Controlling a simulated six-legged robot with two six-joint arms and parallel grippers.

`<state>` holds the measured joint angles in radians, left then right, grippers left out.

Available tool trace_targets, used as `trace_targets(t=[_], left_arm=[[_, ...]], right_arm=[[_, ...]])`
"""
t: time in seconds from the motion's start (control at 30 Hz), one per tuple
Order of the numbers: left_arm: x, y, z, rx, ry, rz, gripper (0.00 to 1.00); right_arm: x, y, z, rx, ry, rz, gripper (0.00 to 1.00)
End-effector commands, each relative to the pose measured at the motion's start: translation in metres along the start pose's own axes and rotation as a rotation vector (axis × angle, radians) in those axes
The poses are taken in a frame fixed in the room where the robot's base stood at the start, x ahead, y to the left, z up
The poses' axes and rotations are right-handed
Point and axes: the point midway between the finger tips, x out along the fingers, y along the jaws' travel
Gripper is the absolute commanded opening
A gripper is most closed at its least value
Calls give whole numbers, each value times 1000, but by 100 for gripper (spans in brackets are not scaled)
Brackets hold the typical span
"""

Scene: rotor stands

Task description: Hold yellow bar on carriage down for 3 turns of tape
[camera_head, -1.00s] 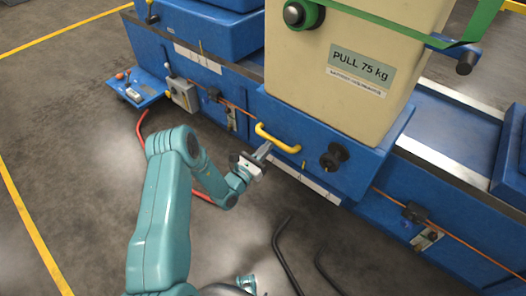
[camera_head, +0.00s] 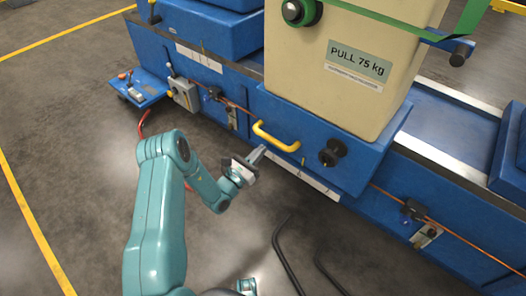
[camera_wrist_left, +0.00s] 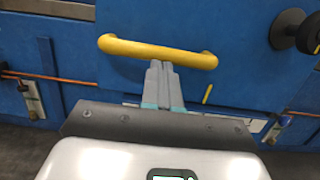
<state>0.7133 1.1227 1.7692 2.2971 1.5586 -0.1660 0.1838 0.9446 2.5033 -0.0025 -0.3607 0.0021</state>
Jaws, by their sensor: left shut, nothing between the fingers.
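The yellow bar (camera_head: 276,137) is a bent handle on the front face of the blue carriage (camera_head: 330,165). In the left wrist view the bar (camera_wrist_left: 158,50) runs across the picture, tilting slightly down to the right. My left gripper (camera_head: 260,152) is shut and empty, its tips close to the bar on the near side. In the wrist view its fingertips (camera_wrist_left: 160,66) point at the underside of the bar's middle; whether they touch it I cannot tell.
A cream block (camera_head: 345,70) labelled PULL 75 kg stands on the carriage, with a green band (camera_head: 400,28) near its top. A black knob (camera_head: 333,153) sits right of the bar. A blue shelf (camera_head: 140,90) juts out at left. Grey floor in front is mostly open.

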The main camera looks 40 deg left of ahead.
Motion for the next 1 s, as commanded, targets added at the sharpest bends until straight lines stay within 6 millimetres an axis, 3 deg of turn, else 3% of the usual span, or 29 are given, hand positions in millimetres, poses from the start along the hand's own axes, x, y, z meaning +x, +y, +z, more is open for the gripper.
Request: trace_targets(t=[0.6,1.0], left_arm=[[-91,6,-2,-5,4,1,0],[-100,4,-3,-4,3,0,0]], right_arm=[[-19,-10,5,-12,-12,-1,96],[-19,-10,5,-12,-12,-1,96]])
